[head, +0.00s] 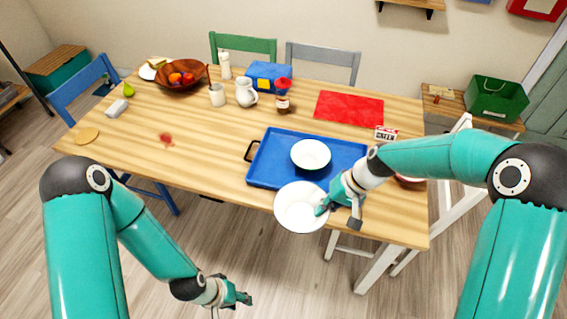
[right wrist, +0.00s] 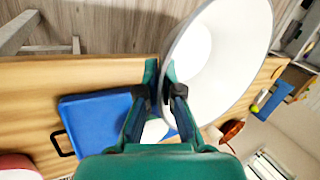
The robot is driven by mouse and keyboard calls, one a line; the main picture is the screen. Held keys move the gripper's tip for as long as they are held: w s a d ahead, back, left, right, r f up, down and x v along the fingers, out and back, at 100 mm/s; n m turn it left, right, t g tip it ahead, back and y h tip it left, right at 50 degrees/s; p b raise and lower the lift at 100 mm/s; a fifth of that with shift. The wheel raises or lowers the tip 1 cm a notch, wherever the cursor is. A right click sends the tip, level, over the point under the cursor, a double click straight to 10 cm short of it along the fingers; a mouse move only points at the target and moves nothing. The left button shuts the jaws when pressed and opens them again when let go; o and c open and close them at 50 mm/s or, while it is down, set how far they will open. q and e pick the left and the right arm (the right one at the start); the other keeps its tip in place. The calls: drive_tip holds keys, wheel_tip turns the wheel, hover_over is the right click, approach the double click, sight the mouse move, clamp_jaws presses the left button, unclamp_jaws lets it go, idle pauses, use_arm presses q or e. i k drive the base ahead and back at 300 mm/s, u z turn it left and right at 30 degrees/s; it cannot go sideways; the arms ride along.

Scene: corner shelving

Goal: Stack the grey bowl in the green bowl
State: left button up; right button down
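A pale grey-white bowl (head: 301,207) is at the front edge of the table in the head view, with its white inside showing. My right gripper (head: 323,208) is shut on its rim; in the right wrist view the bowl (right wrist: 228,60) rises from between the two close fingertips (right wrist: 163,88). A second whitish bowl (head: 311,153) sits on the blue tray, apart from the held one. No bowl in view looks clearly green. My left gripper (head: 240,297) hangs low, off the table in front; its finger opening is too small to tell.
The blue tray (head: 262,172) has dark handles. A reddish-brown bowl (right wrist: 14,168) is partly hidden by my right arm in the head view. A red mat (head: 349,109), a jar (head: 283,101), a white jug (head: 245,92) and a fruit bowl (head: 172,87) stand further back. The table's left middle is mostly clear.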

sight(309, 163)
drive_tip(key=u, duration=0.35)
drive_tip(key=i, duration=0.95)
drive_tip(key=u, duration=0.15)
